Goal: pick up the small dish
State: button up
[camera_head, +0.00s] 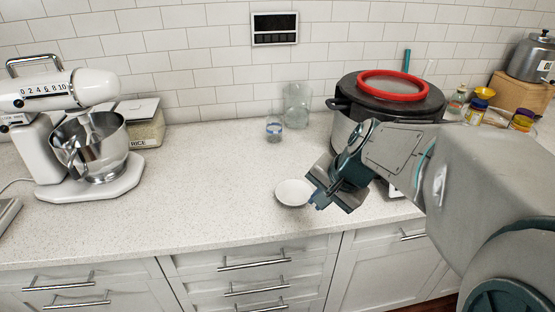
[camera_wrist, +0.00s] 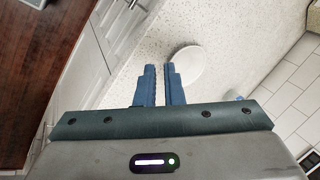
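The small dish (camera_head: 294,192) is a round white dish lying on the speckled countertop near its front edge, left of my gripper in the head view. It also shows in the wrist view (camera_wrist: 187,66), just beyond and to the right of the fingertips. My gripper (camera_head: 318,197) is close to the dish's right side, above the counter. In the wrist view the two blue fingers (camera_wrist: 160,68) stand a small gap apart with nothing seen between them. I cannot tell whether a fingertip touches the dish.
A stand mixer (camera_head: 78,135) and a rice container (camera_head: 142,122) stand at the left. A glass (camera_head: 274,129) and a clear jar (camera_head: 297,104) stand behind the dish. A large pot (camera_head: 345,127) with a red ring (camera_head: 393,85) is behind my arm. The counter left of the dish is clear.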

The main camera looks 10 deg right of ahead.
jog(key=w+d+m+t, duration=0.1)
jog(key=w+d+m, duration=0.2)
jog(key=w, duration=0.1)
send_near(306, 209)
jog(key=shift+w+a+b, duration=0.35)
jog(key=shift+w+a, duration=0.4)
jog(key=shift+d+b+x, duration=0.1)
jog(key=shift+b+x, duration=0.05)
jog(key=shift+x, duration=1.35)
jog(key=shift+d+b+x, duration=0.15)
jog(key=shift+x, duration=1.3)
jog(key=shift+w, duration=0.15)
grip_shut()
